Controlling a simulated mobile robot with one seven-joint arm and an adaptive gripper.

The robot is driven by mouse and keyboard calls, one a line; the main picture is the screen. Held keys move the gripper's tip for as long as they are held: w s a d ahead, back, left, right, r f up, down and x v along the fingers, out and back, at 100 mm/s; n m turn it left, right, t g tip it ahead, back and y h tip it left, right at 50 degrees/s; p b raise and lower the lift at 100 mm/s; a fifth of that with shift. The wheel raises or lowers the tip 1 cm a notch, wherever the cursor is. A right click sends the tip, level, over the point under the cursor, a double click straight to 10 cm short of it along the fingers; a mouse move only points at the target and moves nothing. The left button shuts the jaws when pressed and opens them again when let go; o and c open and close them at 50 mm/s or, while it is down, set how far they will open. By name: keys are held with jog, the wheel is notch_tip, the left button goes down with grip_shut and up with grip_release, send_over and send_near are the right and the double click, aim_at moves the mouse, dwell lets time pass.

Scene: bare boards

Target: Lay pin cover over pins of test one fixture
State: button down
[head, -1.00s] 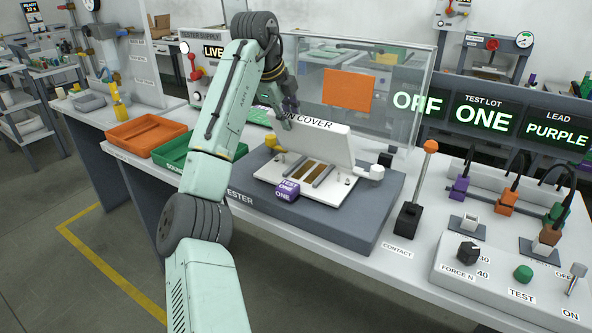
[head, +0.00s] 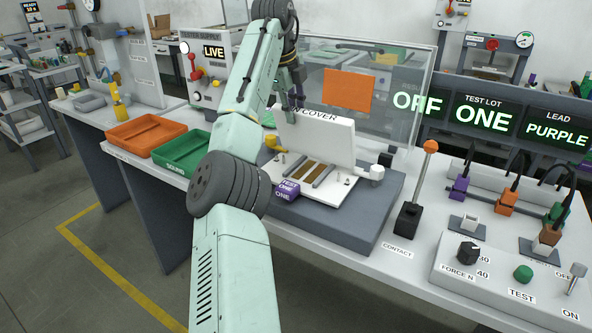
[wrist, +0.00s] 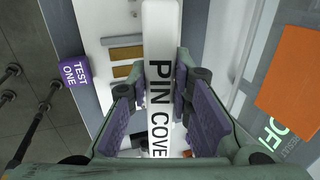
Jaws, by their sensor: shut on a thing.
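The pin cover (head: 330,138) is a white panel with its name along its top edge. It stands steeply raised at the back of the white test one fixture (head: 338,192), which bears brown strips and a purple TEST ONE tag (head: 288,189). My gripper (head: 293,108) is shut on the cover's upper edge, left of its middle in the head view. In the wrist view, the cover's lettered edge (wrist: 160,50) runs between the two purple-padded fingers (wrist: 165,118). The fixture's strips lie uncovered; individual pins are too small to make out.
A clear screen with an orange sheet (head: 349,90) stands behind the fixture. An orange tray (head: 146,140) and a green tray (head: 180,160) sit to the left. A lever with an orange knob (head: 430,147) stands to the right.

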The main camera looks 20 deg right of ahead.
aim_at(296, 135)
jog(key=shift+f+b, duration=0.35)
jog(key=shift+f, duration=0.45)
dwell(0.4)
jog(key=c, duration=1.7)
grip_release()
jog(key=shift+w+d+f, duration=0.1)
jog(key=shift+d+f, duration=0.05)
jog(key=shift+f, duration=0.4)
jog(key=shift+p+x, duration=0.35)
jog(key=shift+x, duration=0.6)
grip_shut()
